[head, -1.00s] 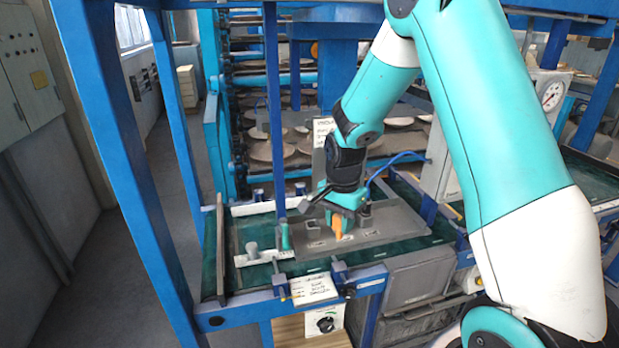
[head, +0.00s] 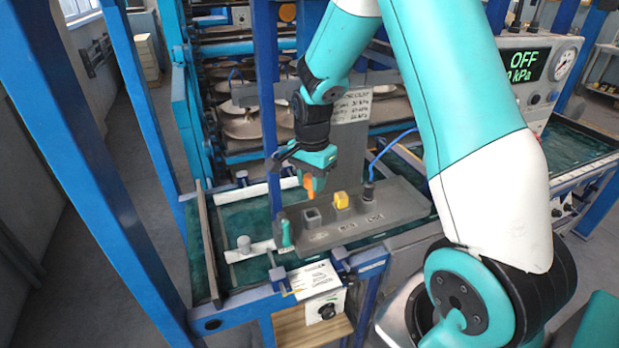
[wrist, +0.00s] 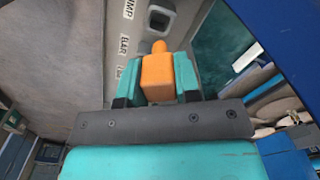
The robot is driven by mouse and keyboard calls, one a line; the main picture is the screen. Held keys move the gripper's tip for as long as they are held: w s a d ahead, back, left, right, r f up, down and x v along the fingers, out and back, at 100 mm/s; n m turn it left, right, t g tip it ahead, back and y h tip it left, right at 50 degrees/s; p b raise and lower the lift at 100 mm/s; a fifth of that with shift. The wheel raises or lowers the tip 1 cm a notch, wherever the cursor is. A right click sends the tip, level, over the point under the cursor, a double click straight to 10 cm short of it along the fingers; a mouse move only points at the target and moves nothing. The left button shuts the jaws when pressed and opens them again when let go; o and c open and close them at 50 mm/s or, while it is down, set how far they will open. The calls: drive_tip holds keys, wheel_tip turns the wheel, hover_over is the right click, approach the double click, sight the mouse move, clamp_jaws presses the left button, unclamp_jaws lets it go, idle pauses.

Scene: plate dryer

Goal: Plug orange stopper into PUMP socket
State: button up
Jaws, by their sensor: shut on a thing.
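My gripper (head: 312,180) is shut on the orange stopper (head: 309,188), which hangs tip-down over the far side of the grey panel (head: 375,213). In the wrist view, the orange stopper (wrist: 157,78) sits between the teal fingers, its rounded tip pointing up the picture. A square socket with a dark opening (wrist: 160,20) shows just beyond the tip, beside a partly cut-off label ending in "MP" (wrist: 128,10). In the head view an open grey socket (head: 312,216) stands at the panel's left end, below the stopper. The stopper looks apart from it.
A yellow block (head: 341,200) and a blue-hosed plug (head: 368,190) stand right of the open socket. A green stopper (head: 285,233) and a grey stopper (head: 243,243) stand by the white strip at left. A display (head: 524,66) reads OFF. Blue posts stand nearby.

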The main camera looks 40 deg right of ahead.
sight(312, 198)
drive_tip(key=shift+f+b, duration=2.45)
drive_tip(key=shift+f, duration=0.9)
drive_tip(key=shift+f+b, duration=0.35)
drive_tip(key=shift+f, duration=0.2)
drive_tip(key=o, duration=1)
drive_tip(key=shift+c, duration=0.2)
wheel_tip(312, 198, up, 17)
drive_tip(key=b, duration=0.2)
drive_tip(key=shift+r+b, duration=0.2)
drive_tip(key=shift+b, duration=0.15)
